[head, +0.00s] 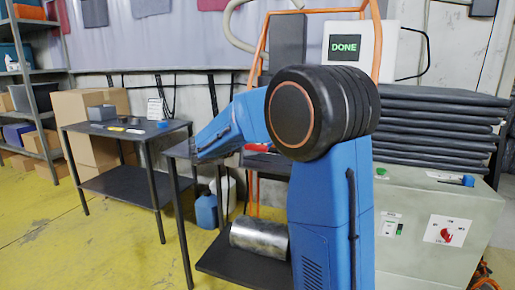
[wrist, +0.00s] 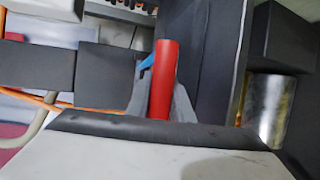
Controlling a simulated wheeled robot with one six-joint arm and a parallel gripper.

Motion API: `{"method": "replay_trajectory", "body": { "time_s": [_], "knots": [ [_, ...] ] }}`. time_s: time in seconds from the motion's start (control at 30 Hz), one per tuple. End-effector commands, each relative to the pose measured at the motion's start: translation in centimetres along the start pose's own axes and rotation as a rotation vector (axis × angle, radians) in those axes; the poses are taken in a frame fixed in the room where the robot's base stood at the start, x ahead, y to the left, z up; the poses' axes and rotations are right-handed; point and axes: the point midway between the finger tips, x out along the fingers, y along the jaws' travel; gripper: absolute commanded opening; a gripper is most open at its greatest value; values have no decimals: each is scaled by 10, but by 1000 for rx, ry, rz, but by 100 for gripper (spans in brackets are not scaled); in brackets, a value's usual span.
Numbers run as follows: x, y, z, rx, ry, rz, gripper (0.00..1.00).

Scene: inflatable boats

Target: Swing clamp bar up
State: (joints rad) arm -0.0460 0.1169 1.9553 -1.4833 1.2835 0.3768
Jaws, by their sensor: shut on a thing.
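A red cylindrical handle (wrist: 163,80), which looks like part of the clamp bar, stands in the middle of the wrist view. My gripper (wrist: 160,98) has its two grey fingers on either side of the handle and is shut on it. In the head view my blue arm hides the gripper, and only a small red piece (head: 257,147) shows to the left of the arm. I cannot tell the clamp bar's angle from these views.
A screen reading DONE (head: 345,48) is on a white box behind my arm. A metal cylinder (head: 259,234) rests on a low dark shelf. A dark table (head: 120,132) stands left; yellow floor there is clear.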

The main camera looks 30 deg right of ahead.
Motion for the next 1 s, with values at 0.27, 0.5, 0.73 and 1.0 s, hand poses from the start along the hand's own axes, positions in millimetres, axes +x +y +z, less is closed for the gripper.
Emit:
{"method": "replay_trajectory", "body": {
  "time_s": [0.27, 0.5, 0.73, 1.0],
  "knots": [
    [-4, 24, 2, -20, 0, -58, 0],
    [-8, 70, 4, -68, 0, -184, 0],
    [-5, 117, 2, -125, 1, -318, 0],
    [4, 165, -2, -183, 0, -456, 0]
  ]
}}
